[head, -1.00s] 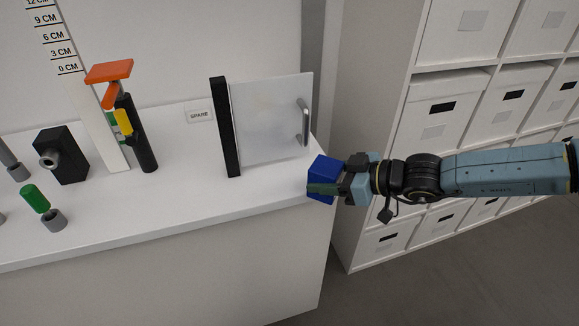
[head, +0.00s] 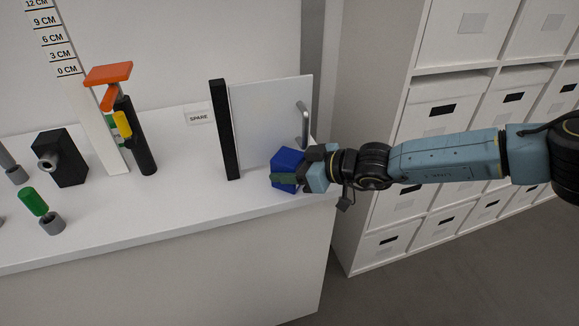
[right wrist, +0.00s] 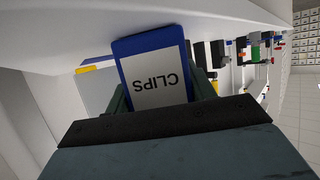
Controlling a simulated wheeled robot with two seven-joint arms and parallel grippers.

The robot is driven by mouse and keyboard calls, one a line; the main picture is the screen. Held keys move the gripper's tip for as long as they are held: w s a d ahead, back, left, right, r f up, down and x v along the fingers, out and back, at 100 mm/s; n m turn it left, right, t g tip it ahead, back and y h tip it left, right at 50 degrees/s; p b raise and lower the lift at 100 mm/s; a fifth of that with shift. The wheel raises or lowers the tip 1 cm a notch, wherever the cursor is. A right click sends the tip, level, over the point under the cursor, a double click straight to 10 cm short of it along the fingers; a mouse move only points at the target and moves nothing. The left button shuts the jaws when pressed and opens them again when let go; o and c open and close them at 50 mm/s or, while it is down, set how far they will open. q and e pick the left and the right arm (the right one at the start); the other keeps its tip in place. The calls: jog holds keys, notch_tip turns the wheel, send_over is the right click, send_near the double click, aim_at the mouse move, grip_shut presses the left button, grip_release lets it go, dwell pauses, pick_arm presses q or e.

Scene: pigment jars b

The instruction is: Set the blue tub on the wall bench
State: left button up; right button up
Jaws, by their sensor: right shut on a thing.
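The blue tub (head: 287,160) is between the fingers of my right gripper (head: 290,178), at the right end of the white wall bench (head: 190,218). In the right wrist view the tub (right wrist: 150,42) shows a white label reading "CLIPS", upside down in the picture. My right gripper (right wrist: 160,95) is shut on it. My left gripper is not in view.
A "SPARE" label (head: 199,117), an orange-topped stand (head: 108,74), a black block (head: 62,160) and a green-handled piece (head: 34,201) are further left. White shelving with boxes (head: 440,117) stands right. The bench front-centre is clear.

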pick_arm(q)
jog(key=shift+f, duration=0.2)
pick_arm(e)
jog(key=shift+f, duration=0.1)
jog(key=o, duration=0.7)
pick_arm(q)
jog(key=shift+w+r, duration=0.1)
pick_arm(e)
jog(key=shift+o, duration=0.2)
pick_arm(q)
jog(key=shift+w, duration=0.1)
pick_arm(e)
jog(key=shift+s+d+r, duration=0.1)
jog(key=shift+d+r, duration=0.2)
jog(key=shift+d, duration=0.05)
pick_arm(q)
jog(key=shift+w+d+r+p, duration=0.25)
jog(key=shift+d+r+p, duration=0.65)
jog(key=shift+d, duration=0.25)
pick_arm(e)
jog(key=v, duration=1.1)
